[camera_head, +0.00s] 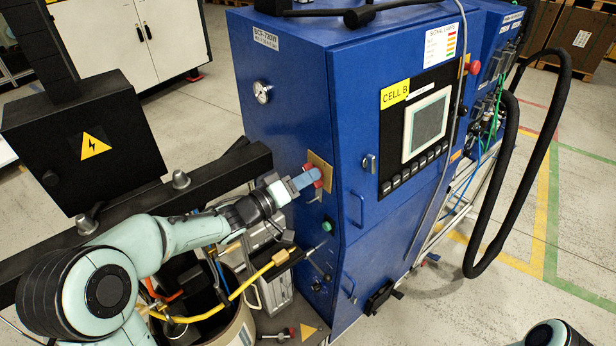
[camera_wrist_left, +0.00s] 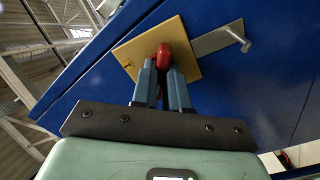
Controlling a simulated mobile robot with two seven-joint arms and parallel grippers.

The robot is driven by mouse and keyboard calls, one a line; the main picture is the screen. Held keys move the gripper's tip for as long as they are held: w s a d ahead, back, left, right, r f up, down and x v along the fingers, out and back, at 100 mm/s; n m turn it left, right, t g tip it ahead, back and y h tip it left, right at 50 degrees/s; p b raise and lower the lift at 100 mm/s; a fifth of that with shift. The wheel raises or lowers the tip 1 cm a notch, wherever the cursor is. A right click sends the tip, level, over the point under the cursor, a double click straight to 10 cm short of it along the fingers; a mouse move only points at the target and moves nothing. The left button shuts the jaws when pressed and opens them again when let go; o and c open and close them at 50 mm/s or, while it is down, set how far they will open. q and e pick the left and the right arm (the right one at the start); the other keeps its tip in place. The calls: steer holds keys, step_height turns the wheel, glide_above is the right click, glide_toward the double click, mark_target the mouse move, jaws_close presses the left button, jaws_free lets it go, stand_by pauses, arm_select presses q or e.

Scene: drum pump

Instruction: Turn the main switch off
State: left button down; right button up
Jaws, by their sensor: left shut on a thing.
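The main switch has a red handle (camera_head: 317,174) on a yellow plate (camera_head: 321,163) on the side of the blue cabinet (camera_head: 300,110). My left gripper (camera_head: 308,178) reaches it from the left, its fingers at the red handle. In the left wrist view the red handle (camera_wrist_left: 173,58) stands out from the yellow plate (camera_wrist_left: 188,72), and my left gripper (camera_wrist_left: 165,72) is shut on it, with one blue-grey finger on each side. The fingers hide part of the handle. My right gripper is not in view.
A metal hasp (camera_wrist_left: 220,40) sticks out beside the plate. A green button (camera_head: 328,227) is on the cabinet below the switch. A black beam (camera_head: 190,205) and a drum (camera_head: 225,325) with a yellow hose stand near my left arm. Open floor (camera_head: 480,300) lies at the right.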

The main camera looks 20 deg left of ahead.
arm_select(q)
steer(key=shift+n, duration=0.8)
steer(key=shift+n, duration=3.1)
steer(key=c, duration=1)
jaws_free()
steer(key=shift+s+a, duration=0.1)
